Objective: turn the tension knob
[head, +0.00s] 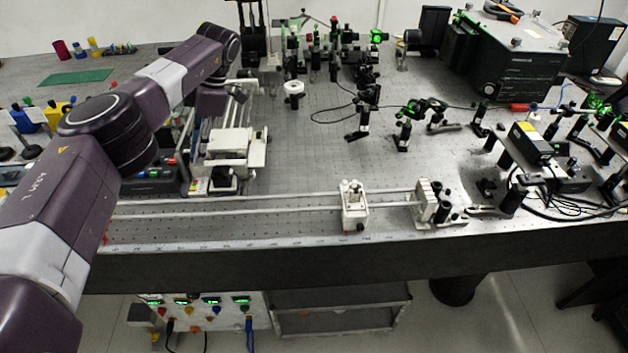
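My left arm comes in from the left and bends down over the left part of the bench. My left gripper (236,96) is small and dark at its end, beside the white stage assembly (230,145). Its fingers are too small and partly hidden to tell open from shut. My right gripper is not in view. I cannot tell which part is the tension knob. A white carriage (354,203) with small fittings sits on the long rails near the front edge, and a white round part (293,88) stands on a post farther back. Both are apart from my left gripper.
Optics on posts (403,125) and a large black box (512,65) fill the back and right. A rail end block (433,200) stands at the front. Below the bench is a panel (205,312) with coloured knobs. The bench top (325,160) is clear in the middle.

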